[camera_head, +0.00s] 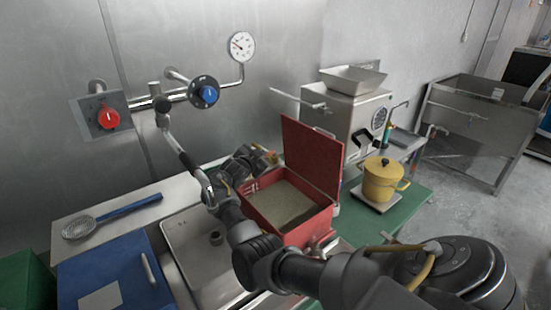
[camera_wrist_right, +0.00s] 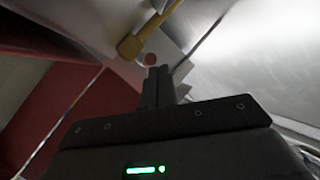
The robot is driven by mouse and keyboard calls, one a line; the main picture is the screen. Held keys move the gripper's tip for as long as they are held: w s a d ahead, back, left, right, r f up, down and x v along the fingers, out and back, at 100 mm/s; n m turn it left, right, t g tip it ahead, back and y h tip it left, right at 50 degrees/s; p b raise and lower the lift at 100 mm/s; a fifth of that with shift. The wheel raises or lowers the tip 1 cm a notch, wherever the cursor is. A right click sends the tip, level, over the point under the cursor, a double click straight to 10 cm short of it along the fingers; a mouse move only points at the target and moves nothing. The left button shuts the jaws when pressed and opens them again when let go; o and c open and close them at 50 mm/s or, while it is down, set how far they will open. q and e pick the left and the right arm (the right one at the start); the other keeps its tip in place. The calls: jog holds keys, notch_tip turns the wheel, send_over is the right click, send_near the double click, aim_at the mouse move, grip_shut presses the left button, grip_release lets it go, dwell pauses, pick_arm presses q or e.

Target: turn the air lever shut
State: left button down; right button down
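A yellow lever-like handle (camera_head: 268,154) shows small behind the red box in the head view. In the wrist view a yellow handle (camera_wrist_right: 140,34) lies just beyond my fingers, with a small reddish-brown round part by it; I take it for the air lever. My right gripper (camera_head: 254,160) is at the back left of the red box, close to the handle. In the wrist view its dark fingers (camera_wrist_right: 157,84) are together, with nothing visible between them. Whether they touch the handle cannot be told. My left gripper is not in view.
The red box (camera_head: 285,205) with raised lid stands beside my right arm and also fills the left of the wrist view. A metal grinder (camera_head: 355,115) and a yellow pot (camera_head: 382,180) stand to the right. A sink (camera_head: 200,250) and a wall faucet are left.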

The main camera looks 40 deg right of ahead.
jog(key=shift+a+f, duration=0.1)
jog(key=shift+s+a+b, duration=0.15)
jog(key=shift+a+b, duration=0.35)
jog(key=shift+b, duration=0.05)
jog(key=f+b+v, duration=0.2)
jog(key=v, duration=0.9)
jog(key=shift+s+a, duration=0.45)
jog(key=shift+a, duration=0.05)
